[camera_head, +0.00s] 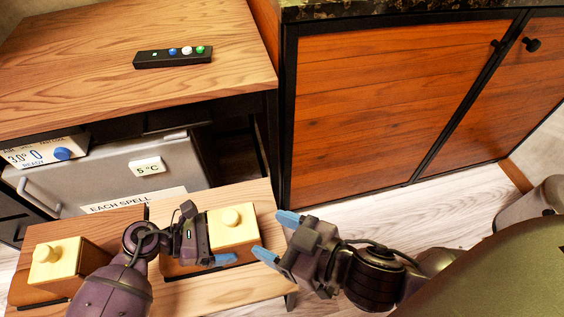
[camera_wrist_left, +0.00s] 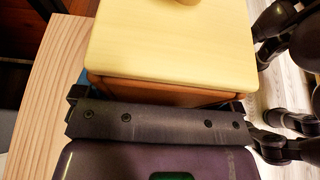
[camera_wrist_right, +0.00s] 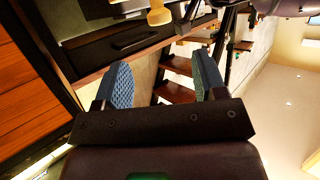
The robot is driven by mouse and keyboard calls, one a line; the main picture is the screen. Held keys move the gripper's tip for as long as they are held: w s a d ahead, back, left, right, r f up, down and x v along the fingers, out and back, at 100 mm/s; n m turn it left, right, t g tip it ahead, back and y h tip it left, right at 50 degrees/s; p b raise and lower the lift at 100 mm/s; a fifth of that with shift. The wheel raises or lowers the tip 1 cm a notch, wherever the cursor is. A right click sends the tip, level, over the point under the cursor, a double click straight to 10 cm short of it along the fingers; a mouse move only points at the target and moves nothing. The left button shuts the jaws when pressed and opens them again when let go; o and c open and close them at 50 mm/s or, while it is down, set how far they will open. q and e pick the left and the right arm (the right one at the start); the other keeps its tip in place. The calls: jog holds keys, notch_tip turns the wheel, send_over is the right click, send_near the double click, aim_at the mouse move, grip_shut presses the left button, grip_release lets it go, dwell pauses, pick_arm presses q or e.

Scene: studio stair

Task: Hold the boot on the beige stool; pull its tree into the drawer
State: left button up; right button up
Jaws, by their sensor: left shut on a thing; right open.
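A brown boot (camera_head: 246,253) with a pale yellow tree (camera_head: 238,236) and round knob stands on the beige stool (camera_head: 262,197). My left gripper (camera_head: 207,243) is shut on this boot. In the left wrist view the tree's flat top (camera_wrist_left: 170,50) fills the middle, with a strip of brown boot (camera_wrist_left: 160,92) below it between the fingers. The tree sits in the boot. My right gripper (camera_head: 277,237) is open and empty, just right of the boot, its blue fingertips apart.
A second brown boot with a yellow tree (camera_head: 62,262) stands at the left. A grey box with a 5 °C label (camera_head: 115,172) and a display unit (camera_head: 40,150) sit under the wooden table (camera_head: 100,75). An orange cabinet (camera_head: 380,100) stands behind. Pale floor (camera_head: 400,205) is open at right.

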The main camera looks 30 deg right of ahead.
aim_at(229, 216)
pick_arm(q)
jog(key=shift+s+a+f, duration=0.1)
jog(key=shift+s+f, duration=0.1)
jog(key=shift+f, duration=0.05)
pick_arm(e)
jog(key=shift+x, duration=5.55)
jog(key=shift+f, duration=0.15)
jog(key=c, duration=1.1)
jog(key=shift+r, duration=0.4)
jog(key=shift+r, duration=0.3)
jog(key=shift+r, duration=0.4)
